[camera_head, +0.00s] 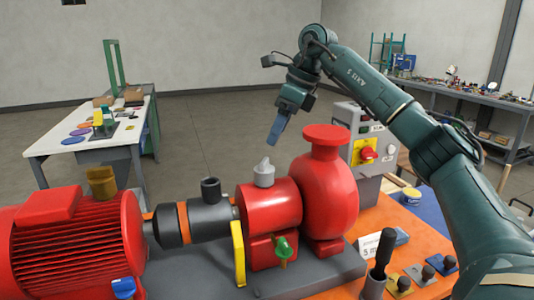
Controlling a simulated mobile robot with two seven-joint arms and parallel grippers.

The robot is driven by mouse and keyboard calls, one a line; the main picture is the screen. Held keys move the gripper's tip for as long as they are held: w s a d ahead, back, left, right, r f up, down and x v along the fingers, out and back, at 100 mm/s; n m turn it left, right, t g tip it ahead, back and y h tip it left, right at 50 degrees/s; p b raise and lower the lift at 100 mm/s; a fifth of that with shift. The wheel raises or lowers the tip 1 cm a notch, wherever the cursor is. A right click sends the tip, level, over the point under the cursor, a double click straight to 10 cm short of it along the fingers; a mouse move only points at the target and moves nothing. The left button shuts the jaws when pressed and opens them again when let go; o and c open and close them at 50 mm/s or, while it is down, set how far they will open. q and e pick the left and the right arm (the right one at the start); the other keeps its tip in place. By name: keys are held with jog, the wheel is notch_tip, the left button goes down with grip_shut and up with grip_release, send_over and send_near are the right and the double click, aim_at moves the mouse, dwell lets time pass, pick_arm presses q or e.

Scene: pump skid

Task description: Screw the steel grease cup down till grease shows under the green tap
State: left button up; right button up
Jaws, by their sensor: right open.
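The steel grease cup (264,174), grey with a winged top, stands upright on the red bearing housing (270,208) in the middle of the pump skid. The green tap (283,248) sits low on the front of that housing. I cannot make out any grease under it. My right gripper (275,134) hangs above and behind the grease cup, pointing down, clear of it and empty. Its jaws are open, though seen nearly edge-on. My left gripper is outside the view.
A brass cup (102,182) tops the red motor (75,245), and a black cup (210,190) tops the dark coupling section. The tall red pump casing (326,195) stands right of the grease cup. A control box (365,150) is behind; knobs and a black-handled tool (380,260) are front right.

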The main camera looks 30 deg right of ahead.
aim_at(265, 159)
jog(key=x, duration=0.7)
jog(key=shift+w+a+f+p, duration=0.1)
jog(key=shift+w+f+p, duration=0.05)
jog(key=shift+f+p, duration=0.15)
jog(key=shift+c, duration=0.2)
jog(key=c, duration=0.9)
